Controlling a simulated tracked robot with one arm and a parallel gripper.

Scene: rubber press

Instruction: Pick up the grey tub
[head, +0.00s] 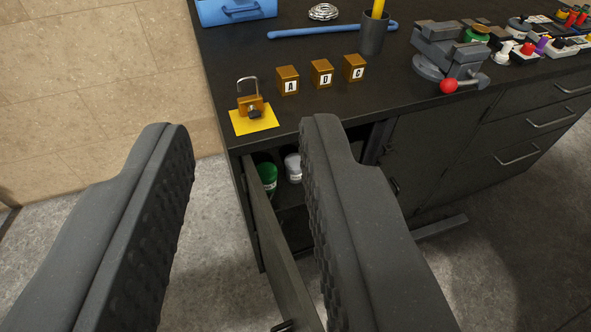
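A pale grey tub (293,168) stands inside the open cabinet, partly hidden by my right finger. A green tub (267,176) stands just left of it. My gripper (240,130) is open, with one dark ridged finger on each side of the view and nothing between them. It is in front of the cabinet and apart from the tubs. The cabinet door (278,260) is swung open, and my right finger covers part of the cabinet opening.
The dark workbench (225,45) bears an open padlock (250,104) on a yellow note, three lettered brass blocks (321,74), a blue bar (300,33), a dark cup (372,35), a vise (447,55) and a blue toolbox (236,12). Bare floor (205,240) lies left of the door.

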